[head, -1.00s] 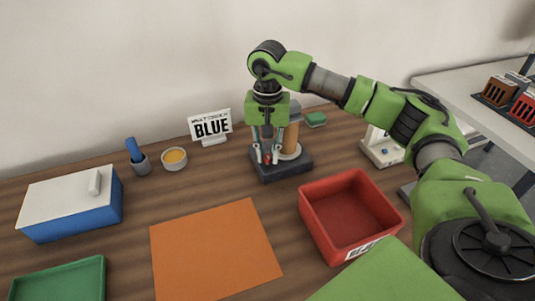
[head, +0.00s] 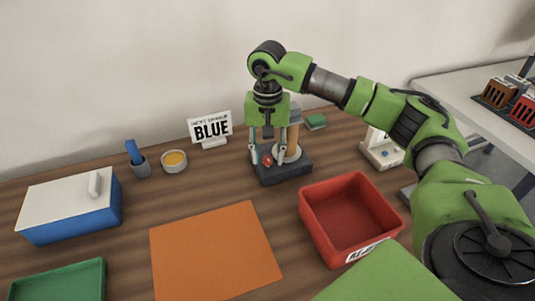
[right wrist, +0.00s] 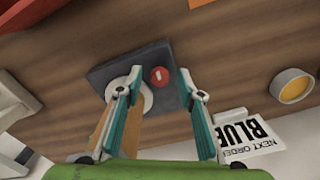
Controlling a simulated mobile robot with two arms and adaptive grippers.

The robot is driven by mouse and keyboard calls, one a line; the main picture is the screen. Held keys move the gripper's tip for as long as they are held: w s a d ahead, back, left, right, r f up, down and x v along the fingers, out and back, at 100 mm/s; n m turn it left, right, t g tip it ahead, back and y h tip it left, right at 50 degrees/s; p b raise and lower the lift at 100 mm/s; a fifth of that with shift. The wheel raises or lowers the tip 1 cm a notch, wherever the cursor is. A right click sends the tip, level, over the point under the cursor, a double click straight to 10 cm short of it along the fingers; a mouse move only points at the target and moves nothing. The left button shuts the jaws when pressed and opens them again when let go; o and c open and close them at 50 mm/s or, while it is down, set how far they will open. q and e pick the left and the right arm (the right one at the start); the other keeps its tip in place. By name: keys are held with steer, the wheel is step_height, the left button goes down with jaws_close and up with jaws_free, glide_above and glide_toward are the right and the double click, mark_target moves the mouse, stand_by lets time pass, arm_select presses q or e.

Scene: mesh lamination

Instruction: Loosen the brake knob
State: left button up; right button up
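The brake knob is a small red disc with a white mark (right wrist: 160,77) on a dark grey base (right wrist: 168,55). In the head view the knob (head: 266,161) shows low between the fingers of my right gripper (head: 268,157), and the base (head: 290,174) lies under them. In the right wrist view the right gripper (right wrist: 163,82) is open, its two teal-backed fingers on either side of the knob with gaps to it. I cannot tell how far above the knob the fingertips are. A tan post (head: 293,137) on a white round foot stands beside the knob. My left gripper is not in view.
A red bin (head: 318,222) stands in front of the base. A white device (head: 384,150) is at right. An orange sheet (head: 213,250) lies in front.

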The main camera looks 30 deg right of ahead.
mark_target(268, 159)
step_height(268, 159, up, 12)
steer(key=shift+f, duration=0.15)
stand_by(0.3)
steer(key=shift+c, duration=1.4)
step_height(268, 159, down, 12)
steer(key=m+p, duration=0.4)
steer(key=m, duration=2.4)
steer(key=shift+w+d+m, duration=0.1)
steer(key=shift+m, duration=0.3)
